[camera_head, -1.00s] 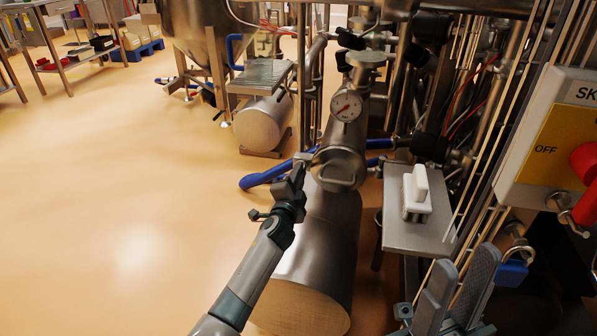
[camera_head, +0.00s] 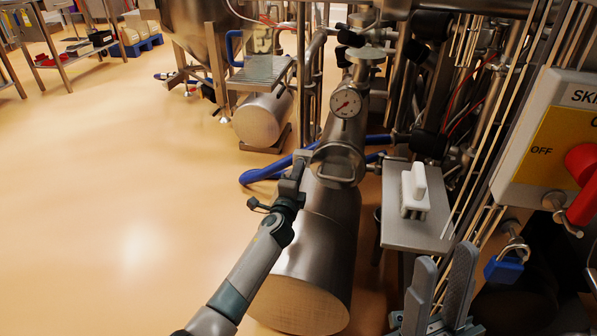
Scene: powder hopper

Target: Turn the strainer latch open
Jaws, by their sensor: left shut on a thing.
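The strainer (camera_head: 342,140) is an angled steel body with a round end cap (camera_head: 336,166) that carries a loop handle. My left gripper (camera_head: 303,158) is at the left edge of this cap and is shut on a small part there, which appears to be the strainer latch. The jaws hide most of the latch, so I cannot tell how far it is turned. My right gripper (camera_head: 440,292) is at the lower right, with its two grey fingers apart and nothing between them, away from the strainer.
A small shelf (camera_head: 416,232) holds a white brush (camera_head: 414,190). A switch box (camera_head: 553,140) and blue padlock (camera_head: 503,268) are at right. Open floor lies left.

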